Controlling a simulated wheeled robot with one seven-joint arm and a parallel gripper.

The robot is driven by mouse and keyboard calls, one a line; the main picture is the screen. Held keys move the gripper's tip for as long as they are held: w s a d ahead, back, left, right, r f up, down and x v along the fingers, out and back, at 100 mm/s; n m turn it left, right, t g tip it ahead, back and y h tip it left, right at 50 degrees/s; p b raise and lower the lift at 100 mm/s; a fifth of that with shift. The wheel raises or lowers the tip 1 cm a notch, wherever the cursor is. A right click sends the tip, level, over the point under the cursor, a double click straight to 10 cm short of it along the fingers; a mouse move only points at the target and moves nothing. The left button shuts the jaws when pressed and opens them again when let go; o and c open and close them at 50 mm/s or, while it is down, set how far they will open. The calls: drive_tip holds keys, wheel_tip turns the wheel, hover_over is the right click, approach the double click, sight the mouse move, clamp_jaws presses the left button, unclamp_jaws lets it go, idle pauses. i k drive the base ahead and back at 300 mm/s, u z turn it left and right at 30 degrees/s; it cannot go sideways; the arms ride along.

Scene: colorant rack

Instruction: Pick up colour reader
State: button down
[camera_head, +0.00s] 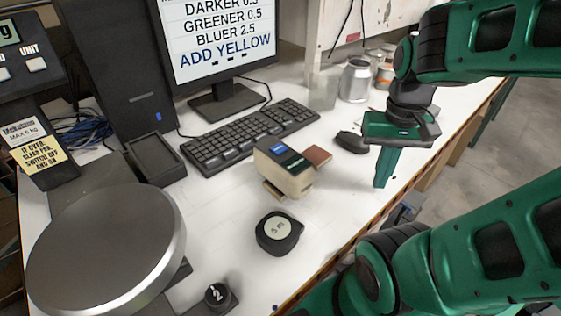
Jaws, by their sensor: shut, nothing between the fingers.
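The colour reader (283,169) looks like a cream, block-shaped device with a dark top and a small blue screen. It stands on the white bench in front of the keyboard. A brown block (317,157) is at its right side; I cannot tell if it is part of the reader. My gripper (382,184) points down over the bench, to the right of the reader and apart from it. Its green fingers are together with nothing between them.
A black mouse (352,142) lies between the reader and my gripper. A tape measure (278,232) is in front of the reader. A keyboard (250,135) and monitor (222,45) are behind. A scale pan (107,255) fills the left front. Cans (355,80) stand at the back right.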

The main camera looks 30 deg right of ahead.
sight(291, 174)
drive_tip(key=z, duration=1.8)
drive_tip(key=k, duration=1.25)
drive_tip(key=u, duration=0.55)
